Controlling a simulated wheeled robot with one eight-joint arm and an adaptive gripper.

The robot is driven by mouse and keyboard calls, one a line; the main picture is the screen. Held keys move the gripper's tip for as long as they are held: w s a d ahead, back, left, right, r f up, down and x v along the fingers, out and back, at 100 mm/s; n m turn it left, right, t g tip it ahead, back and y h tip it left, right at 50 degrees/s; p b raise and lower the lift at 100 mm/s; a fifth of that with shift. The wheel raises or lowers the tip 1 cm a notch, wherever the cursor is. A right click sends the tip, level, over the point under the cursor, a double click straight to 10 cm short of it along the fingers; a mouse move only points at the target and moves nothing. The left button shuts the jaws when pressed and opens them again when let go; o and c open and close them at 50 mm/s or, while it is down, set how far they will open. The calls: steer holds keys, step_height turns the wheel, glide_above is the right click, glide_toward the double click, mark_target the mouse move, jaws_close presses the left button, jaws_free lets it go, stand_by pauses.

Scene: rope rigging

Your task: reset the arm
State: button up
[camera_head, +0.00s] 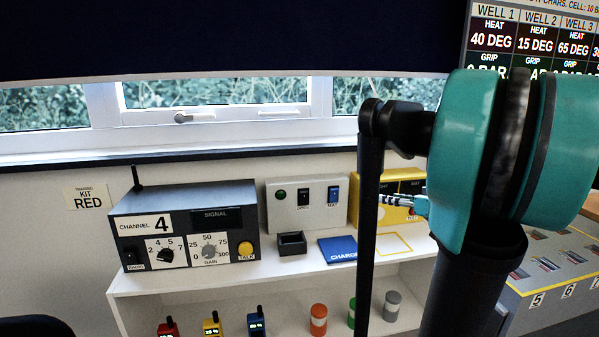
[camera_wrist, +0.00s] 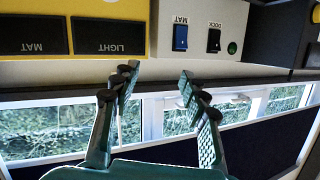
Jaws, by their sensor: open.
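My gripper (camera_wrist: 159,74) is open in the wrist view, its two green fingers spread apart with nothing between them. The wrist view is upside down. A pale switch panel (camera_wrist: 203,28) with blue and black switches lies beyond the fingertips, apart from them. In the head view my teal and black arm fills the right side and hides most of the gripper. A small teal part of it shows in front of the yellow box (camera_head: 408,184).
A radio unit (camera_head: 186,229) stands left on the white shelf (camera_head: 200,282), beside the switch panel (camera_head: 302,204), a small black holder (camera_head: 292,243) and a blue charge pad (camera_head: 338,249). Handsets and coloured cylinders stand below. A numbered grey case (camera_head: 550,268) is at right. A window runs behind.

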steer(key=s+a+f+m+g+h, duration=0.1)
steer(key=s+a+f+g, duration=0.3)
steer(key=f, duration=0.3)
steer(key=s+a+f+g, duration=0.2)
steer(key=s+a+f, duration=0.2)
steer(key=a+f, duration=0.2)
steer(key=s+d+f+m+g+h, duration=0.1)
steer(key=s+f+m+g+h, duration=0.1)
steer(key=s+f+h, duration=0.4)
steer(key=s+f+m, duration=0.1)
steer(key=s+f, duration=0.4)
steer(key=s, duration=0.1)
steer(key=shift+s+f+g, duration=0.15)
steer(key=shift+s+g, duration=0.25)
